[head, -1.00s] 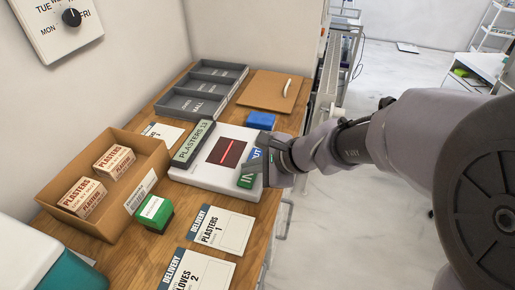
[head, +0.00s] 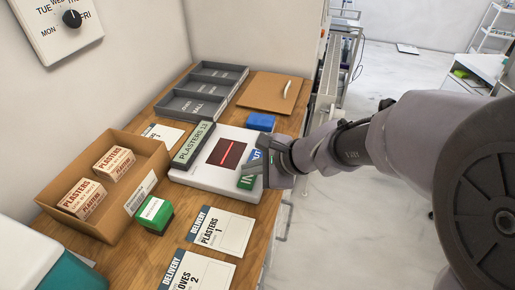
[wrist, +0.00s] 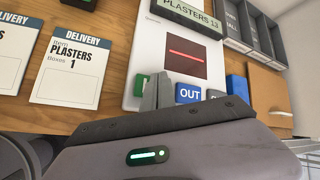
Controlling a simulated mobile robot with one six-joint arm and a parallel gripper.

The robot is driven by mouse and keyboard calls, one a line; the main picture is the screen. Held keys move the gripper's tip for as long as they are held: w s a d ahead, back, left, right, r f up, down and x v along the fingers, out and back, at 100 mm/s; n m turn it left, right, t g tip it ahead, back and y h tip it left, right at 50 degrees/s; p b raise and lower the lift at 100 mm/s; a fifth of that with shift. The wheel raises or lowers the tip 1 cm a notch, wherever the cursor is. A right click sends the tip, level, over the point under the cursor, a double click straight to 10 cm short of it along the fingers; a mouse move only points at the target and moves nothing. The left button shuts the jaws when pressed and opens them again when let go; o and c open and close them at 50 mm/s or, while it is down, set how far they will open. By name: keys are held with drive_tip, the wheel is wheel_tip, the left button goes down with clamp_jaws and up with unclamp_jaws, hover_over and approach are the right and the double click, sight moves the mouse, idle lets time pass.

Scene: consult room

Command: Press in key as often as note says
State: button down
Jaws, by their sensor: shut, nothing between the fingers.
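A white scanner unit (head: 205,178) lies on the wooden counter, with a red line in its dark window (head: 226,153). Its display (wrist: 188,12) reads PLASTERS 13 in the wrist view. The green IN key (head: 245,183) is at its near right corner; in the wrist view only a green sliver (wrist: 139,85) shows beside my fingers. The blue OUT key (wrist: 188,94) is just right of them. My gripper (wrist: 157,92) is shut and empty, its tips at the IN key; contact is hard to tell. A delivery note (wrist: 70,66) reads PLASTERS, boxes 1.
A second delivery note (head: 196,272) reads GLOVES 2. A cardboard box (head: 60,203) holds plasters packs, with a green box (head: 154,214) beside it.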

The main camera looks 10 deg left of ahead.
sight(251, 180)
idle(0.7)
drive_tip(key=shift+f+b, duration=0.45)
drive_tip(key=shift+b, duration=0.1)
drive_tip(key=shift+f+b, duration=0.5)
drive_tip(key=shift+b, duration=0.1)
idle(0.4)
drive_tip(key=shift+r, duration=0.15)
drive_tip(key=shift+r+p, duration=0.8)
wheel_tip(251, 180, up, 5)
drive_tip(key=p, duration=0.4)
drive_tip(key=shift+r, duration=0.1)
idle(0.5)
